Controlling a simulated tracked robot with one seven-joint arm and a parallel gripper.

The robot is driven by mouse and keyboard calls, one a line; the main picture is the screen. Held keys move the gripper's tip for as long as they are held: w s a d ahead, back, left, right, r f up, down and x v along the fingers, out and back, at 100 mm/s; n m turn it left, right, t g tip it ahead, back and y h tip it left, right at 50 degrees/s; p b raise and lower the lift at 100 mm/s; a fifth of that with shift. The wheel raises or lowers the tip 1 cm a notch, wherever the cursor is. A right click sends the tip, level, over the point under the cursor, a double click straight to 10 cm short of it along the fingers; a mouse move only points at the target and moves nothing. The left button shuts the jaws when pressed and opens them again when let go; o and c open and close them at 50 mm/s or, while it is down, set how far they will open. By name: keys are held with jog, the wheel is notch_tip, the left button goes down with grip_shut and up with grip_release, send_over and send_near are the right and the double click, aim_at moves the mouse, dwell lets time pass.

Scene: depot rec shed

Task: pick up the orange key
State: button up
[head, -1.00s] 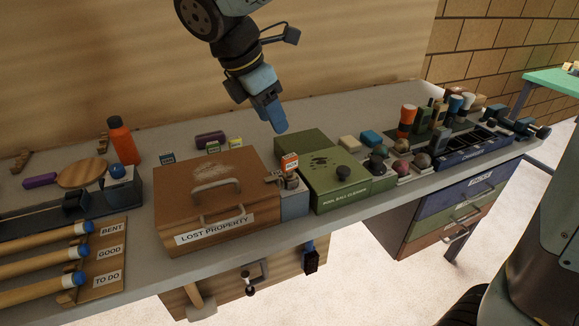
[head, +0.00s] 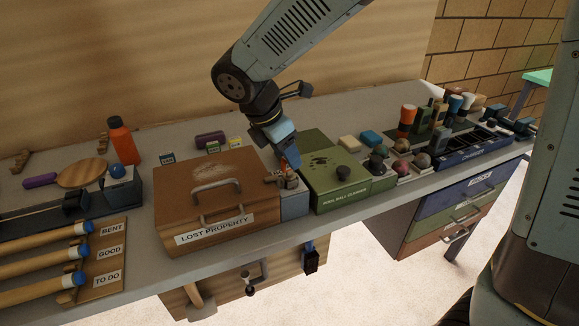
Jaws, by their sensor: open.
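The orange key (head: 284,164) stands at the small grey block between the wooden box and the green box. Only a sliver of orange shows, because my gripper covers most of it. My gripper (head: 288,158) is open and points down right at the key. I cannot tell whether the fingers are around it or in front of it. The small grey block (head: 295,205) carries metal fittings (head: 291,181) on top, just below the fingertips.
The wooden lost property box (head: 170,212) with its handle stands close on the left. The green pool ball cleaner (head: 330,200) stands close on the right. An orange bottle (head: 123,140) stands further left. The bench behind the boxes has free room.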

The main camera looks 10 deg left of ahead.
aim_at(289, 170)
jog(key=shift+x, duration=1.45)
grip_shut()
